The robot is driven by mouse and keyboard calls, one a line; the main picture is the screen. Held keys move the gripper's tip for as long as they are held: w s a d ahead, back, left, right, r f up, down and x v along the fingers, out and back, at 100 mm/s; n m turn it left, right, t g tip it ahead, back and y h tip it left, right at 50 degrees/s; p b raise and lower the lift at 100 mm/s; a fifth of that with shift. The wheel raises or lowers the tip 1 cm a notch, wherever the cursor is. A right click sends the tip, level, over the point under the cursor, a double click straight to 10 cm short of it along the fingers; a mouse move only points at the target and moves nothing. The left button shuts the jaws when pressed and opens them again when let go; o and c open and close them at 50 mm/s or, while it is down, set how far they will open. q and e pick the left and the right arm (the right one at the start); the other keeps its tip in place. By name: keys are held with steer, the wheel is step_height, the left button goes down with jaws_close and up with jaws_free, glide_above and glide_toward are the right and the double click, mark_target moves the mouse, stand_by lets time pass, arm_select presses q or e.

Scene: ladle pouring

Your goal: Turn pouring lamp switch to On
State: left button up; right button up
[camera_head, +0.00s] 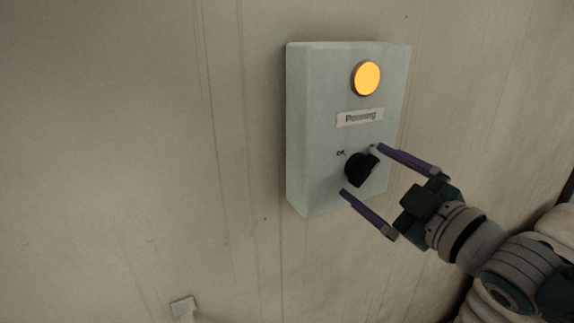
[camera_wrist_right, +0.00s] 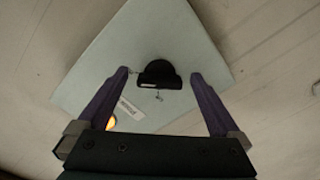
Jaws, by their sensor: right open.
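A pale green switch box (camera_head: 318,130) is mounted on the wall. It has a lit amber lamp (camera_head: 367,78) at the top, a label reading "Pouring" (camera_head: 360,117) below it, and a black rotary knob (camera_head: 360,168) low down with small lettering at its upper left. My right gripper (camera_head: 360,169) is open, with one purple finger on each side of the knob. In the right wrist view the knob (camera_wrist_right: 160,74) lies between the spread fingertips (camera_wrist_right: 158,74), with gaps on both sides. My left gripper is not in view.
The wall (camera_head: 130,130) around the box is plain pale panelling with free room to the left. A small pale fitting (camera_head: 183,307) shows at the bottom edge of the head view.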

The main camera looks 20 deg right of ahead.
steer(key=s+b, duration=0.1)
steer(key=s, duration=0.9)
steer(key=shift+d, duration=0.4)
